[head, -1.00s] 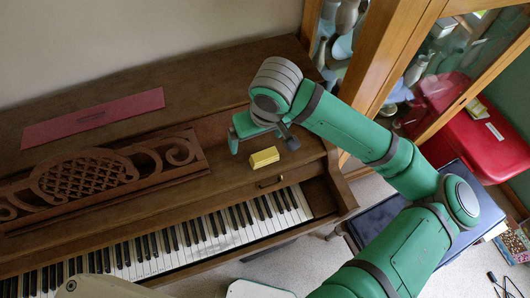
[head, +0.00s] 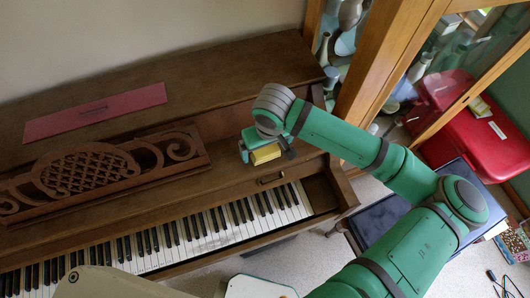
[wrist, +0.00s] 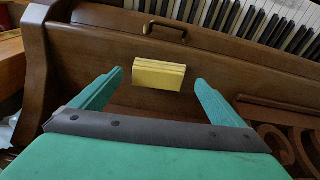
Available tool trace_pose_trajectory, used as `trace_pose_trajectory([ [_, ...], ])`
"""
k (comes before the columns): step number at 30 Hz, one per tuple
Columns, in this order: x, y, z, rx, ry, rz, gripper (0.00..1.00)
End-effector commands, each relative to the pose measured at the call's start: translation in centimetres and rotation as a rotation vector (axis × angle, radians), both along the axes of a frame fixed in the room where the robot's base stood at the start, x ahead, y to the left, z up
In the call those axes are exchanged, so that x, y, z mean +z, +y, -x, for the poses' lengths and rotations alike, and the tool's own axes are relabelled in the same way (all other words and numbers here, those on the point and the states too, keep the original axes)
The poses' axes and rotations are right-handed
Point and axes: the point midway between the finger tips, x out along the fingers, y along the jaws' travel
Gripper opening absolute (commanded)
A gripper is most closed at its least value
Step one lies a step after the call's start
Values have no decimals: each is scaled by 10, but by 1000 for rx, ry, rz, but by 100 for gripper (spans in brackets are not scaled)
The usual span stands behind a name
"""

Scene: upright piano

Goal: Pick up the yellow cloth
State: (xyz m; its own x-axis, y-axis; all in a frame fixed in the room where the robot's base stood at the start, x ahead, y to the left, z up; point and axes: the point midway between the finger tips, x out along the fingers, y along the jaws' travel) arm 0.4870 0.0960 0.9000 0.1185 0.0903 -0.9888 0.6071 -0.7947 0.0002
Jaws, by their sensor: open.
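The yellow cloth (head: 265,154) is a small folded block with visible layers, lying on the brown wooden ledge of the piano above the keys. In the wrist view the yellow cloth (wrist: 158,75) shows between and just beyond the tips of my gripper (wrist: 158,82). The two green fingers are apart, one on each side of it, with gaps on both sides. In the head view my gripper (head: 266,151) is low over the ledge at the cloth, and its fingers partly hide the cloth's ends.
The carved music stand (head: 90,170) stands to the left, with a red folder (head: 95,112) on the piano top. A metal handle (wrist: 165,31) lies beyond the cloth on the key side. The keys (head: 190,232) are in front. A glass cabinet (head: 345,60) stands at the right.

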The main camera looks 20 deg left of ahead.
Motion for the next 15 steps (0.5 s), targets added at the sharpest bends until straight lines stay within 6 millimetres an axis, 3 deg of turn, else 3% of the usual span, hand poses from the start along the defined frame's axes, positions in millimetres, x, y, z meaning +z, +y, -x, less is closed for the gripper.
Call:
trace_pose_trajectory([
  [4,-13,1,-1,0,1,-1,94],
  [12,-16,2,-1,3,1,-1,94],
  [15,-16,2,-1,4,1,-1,70],
])
